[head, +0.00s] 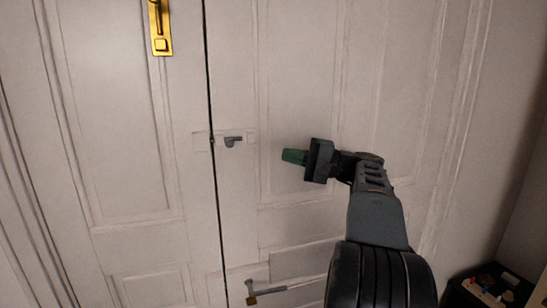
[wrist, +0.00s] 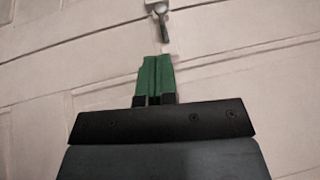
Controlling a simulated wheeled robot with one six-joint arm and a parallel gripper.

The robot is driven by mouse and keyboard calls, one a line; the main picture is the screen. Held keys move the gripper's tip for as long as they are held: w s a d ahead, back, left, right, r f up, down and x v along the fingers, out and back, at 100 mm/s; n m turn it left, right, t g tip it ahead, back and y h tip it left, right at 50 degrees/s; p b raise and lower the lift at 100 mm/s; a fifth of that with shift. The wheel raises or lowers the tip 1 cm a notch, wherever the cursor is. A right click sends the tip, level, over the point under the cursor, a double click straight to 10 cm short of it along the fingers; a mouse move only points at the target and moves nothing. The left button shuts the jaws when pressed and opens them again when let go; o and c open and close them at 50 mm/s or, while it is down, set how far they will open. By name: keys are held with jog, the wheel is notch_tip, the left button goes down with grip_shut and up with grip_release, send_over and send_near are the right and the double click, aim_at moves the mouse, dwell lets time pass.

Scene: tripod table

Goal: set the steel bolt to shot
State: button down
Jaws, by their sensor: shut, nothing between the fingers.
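A small grey metal piece with a short handle, which looks like the steel bolt (head: 232,141), sits on a pale plate just right of the gap between two white door leaves. Its handle points right in the head view. In the wrist view the bolt (wrist: 162,22) shows at the top edge, partly cut off, with its handle pointing toward my fingers. My gripper (head: 284,155) has green fingertips and is shut and empty, to the right of the bolt and apart from it. The green fingers (wrist: 156,60) lie together in the wrist view.
A brass handle (head: 160,28) is on the left leaf, high up. A grey rod with a brass end (head: 264,293) sits low near the gap. A dark surface with small items (head: 492,288) stands at the lower right. The door face around my gripper is clear.

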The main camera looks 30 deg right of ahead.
jog(key=shift+v, duration=0.85)
notch_tip(320, 180, down, 11)
jog(key=w+d+m+g+h, duration=0.1)
jog(key=w+m+h, duration=0.1)
jog(key=m+h, duration=0.3)
jog(key=s+a+f+n+g+h, duration=0.25)
jog(key=a+f+g+h, duration=0.2)
jog(key=f, duration=0.65)
jog(key=s+a+f+n+g+h, duration=0.1)
jog(key=s+a+f+n, duration=0.3)
jog(key=a, duration=0.4)
jog(key=s+a+f+n+g+h, duration=0.2)
jog(key=s+a+f+n+h, duration=0.2)
jog(key=s+a+n, duration=0.3)
jog(key=shift+s+a+f, duration=0.25)
jog(key=shift+s+a, duration=0.05)
jog(key=shift+a, duration=0.5)
